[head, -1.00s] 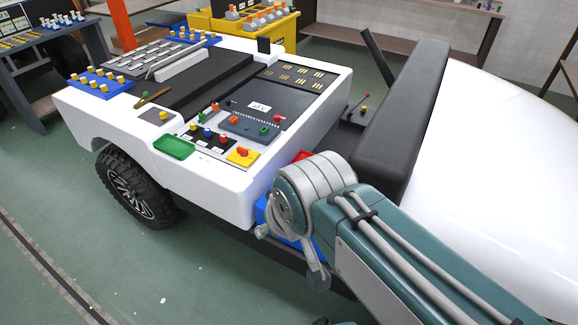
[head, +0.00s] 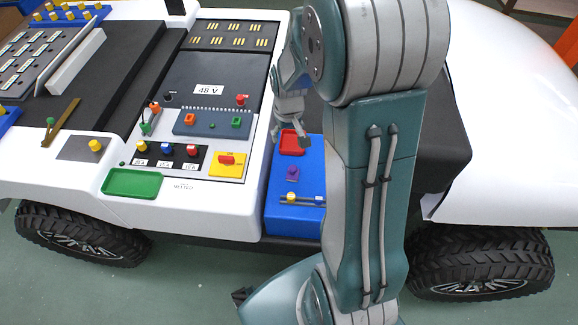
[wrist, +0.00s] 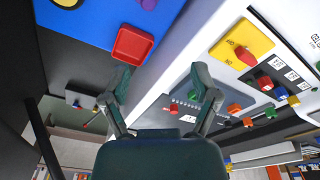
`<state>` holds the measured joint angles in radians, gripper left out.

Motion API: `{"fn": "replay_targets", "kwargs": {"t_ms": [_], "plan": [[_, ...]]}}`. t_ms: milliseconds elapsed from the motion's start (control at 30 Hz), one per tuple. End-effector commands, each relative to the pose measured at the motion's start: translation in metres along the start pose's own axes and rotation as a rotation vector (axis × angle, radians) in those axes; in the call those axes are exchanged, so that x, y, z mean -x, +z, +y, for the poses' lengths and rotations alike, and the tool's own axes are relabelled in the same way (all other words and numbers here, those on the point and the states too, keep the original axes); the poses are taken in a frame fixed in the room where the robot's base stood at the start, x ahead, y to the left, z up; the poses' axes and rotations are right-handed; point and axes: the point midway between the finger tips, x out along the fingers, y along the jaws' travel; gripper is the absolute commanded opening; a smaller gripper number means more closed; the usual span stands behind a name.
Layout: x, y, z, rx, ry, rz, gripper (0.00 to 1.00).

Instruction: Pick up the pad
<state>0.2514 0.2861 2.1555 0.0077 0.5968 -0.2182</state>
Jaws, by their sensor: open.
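I cannot tell for certain which item is the pad. A red square piece with a raised rim (head: 292,142) sits on the blue block (head: 284,217) at the cart's side; it also shows in the wrist view (wrist: 132,45), looking empty. My gripper (head: 289,140) is open and empty, and in the head view it overlaps the left of the red piece. In the wrist view my spread fingers (wrist: 162,78) point toward the gap between the blue block and the white panel, with the red piece beyond the left finger. No contact with it is visible.
The white cart's panel holds a 48 V unit (head: 208,89), a slate bar with orange and green squares (head: 214,124), a yellow switch plate (head: 237,167) and an empty green tray (head: 132,183). A purple knob (head: 292,170) and yellow knob (head: 291,197) stand on the blue block.

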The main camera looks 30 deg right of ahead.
Motion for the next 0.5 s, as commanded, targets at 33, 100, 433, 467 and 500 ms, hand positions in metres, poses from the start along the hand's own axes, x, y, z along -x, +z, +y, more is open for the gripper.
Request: {"fn": "replay_targets", "kwargs": {"t_ms": [33, 100, 433, 467, 500], "plan": [[-0.022, -0.001, 0.007, -0.005, -0.005, -0.029, 0.78], [-0.045, -0.002, 0.014, -0.007, -0.009, -0.054, 0.78], [-0.102, 0.001, 0.025, -0.008, -0.018, -0.105, 0.78], [-0.105, 0.001, 0.025, -0.008, -0.018, -0.105, 0.78], [-0.112, 0.002, 0.025, -0.008, -0.018, -0.106, 0.78]]}}
